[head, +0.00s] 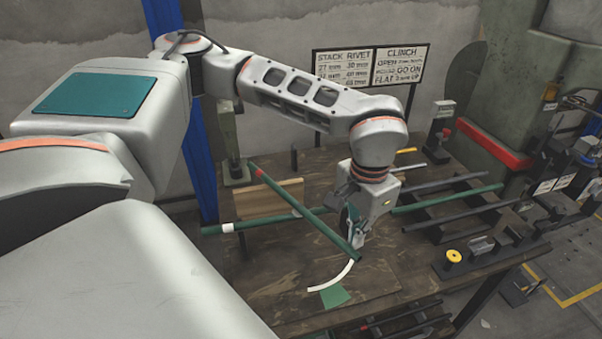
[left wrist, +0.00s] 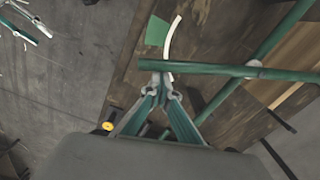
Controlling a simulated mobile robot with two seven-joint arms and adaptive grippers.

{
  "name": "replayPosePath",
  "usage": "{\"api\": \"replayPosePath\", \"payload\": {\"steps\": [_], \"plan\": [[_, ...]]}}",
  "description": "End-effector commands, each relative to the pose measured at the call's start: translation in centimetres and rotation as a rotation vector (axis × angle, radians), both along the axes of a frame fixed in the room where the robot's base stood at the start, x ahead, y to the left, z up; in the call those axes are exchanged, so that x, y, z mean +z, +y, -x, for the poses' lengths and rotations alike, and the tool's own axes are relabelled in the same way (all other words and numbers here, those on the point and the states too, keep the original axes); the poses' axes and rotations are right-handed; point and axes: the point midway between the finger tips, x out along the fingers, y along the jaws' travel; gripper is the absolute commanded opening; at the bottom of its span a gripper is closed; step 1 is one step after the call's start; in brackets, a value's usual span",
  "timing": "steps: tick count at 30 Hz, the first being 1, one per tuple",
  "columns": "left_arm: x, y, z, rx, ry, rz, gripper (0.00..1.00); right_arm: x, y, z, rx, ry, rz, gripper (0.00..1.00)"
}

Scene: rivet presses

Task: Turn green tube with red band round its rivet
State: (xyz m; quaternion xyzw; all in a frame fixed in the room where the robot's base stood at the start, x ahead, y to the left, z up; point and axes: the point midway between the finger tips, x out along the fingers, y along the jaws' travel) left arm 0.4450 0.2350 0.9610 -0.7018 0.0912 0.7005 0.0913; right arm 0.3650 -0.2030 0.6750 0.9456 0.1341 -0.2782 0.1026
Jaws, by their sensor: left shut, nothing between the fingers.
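The green tube with the red band (head: 305,212) lies slantwise over the wooden table, its red band (head: 259,172) near the far left end. It crosses a second green tube with a white band (head: 262,222). My left gripper (head: 356,238) points down by the near end of the red-banded tube. In the left wrist view the closed fingertips (left wrist: 161,88) are at or beside that end of the tube (left wrist: 220,70); I cannot tell if they touch. Nothing shows between the fingers.
A white arc (head: 338,278) and a green patch (head: 334,296) mark the table near the tube's near end. More tubes lie on a rack (head: 470,207) to the right, with a yellow knob (head: 453,256) in front. Two signs (head: 370,66) stand behind.

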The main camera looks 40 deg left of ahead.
Motion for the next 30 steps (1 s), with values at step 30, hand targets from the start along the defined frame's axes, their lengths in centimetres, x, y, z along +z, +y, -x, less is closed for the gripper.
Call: {"api": "replayPosePath", "payload": {"steps": [30], "plan": [[0.0, 0.2, 2.6, -0.166, 0.003, 0.000, 0.00, 1.5, 0.0, -0.1, 0.000, -0.003, 0.000, 0.40]]}}
